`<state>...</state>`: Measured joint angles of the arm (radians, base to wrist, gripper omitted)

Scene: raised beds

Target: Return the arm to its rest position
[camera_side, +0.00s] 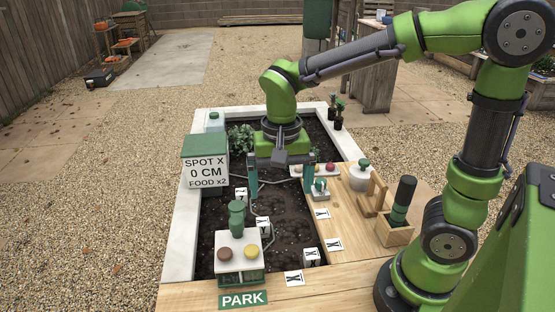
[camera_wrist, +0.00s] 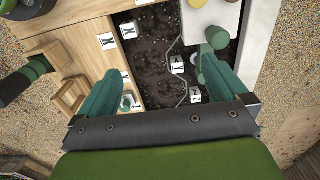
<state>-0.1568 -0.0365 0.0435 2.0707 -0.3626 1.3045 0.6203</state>
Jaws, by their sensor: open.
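My gripper (camera_side: 281,182) hangs from the green arm over the soil of the raised bed, with its two teal fingers pointing down and spread wide. In the wrist view my gripper (camera_wrist: 158,66) is open, and nothing is held between the fingers; dark soil and a thin grey line show below. The arm is stretched out from its base at the right, well away from the base. A green PARK sign (camera_side: 243,299) lies at the front left of the wooden deck.
A sign box (camera_side: 205,172) reading "SPOT X 0 CM FOOD x2" stands left of my gripper. A wooden holder (camera_side: 394,231), white jar (camera_side: 361,178) and several marker cubes are nearby.

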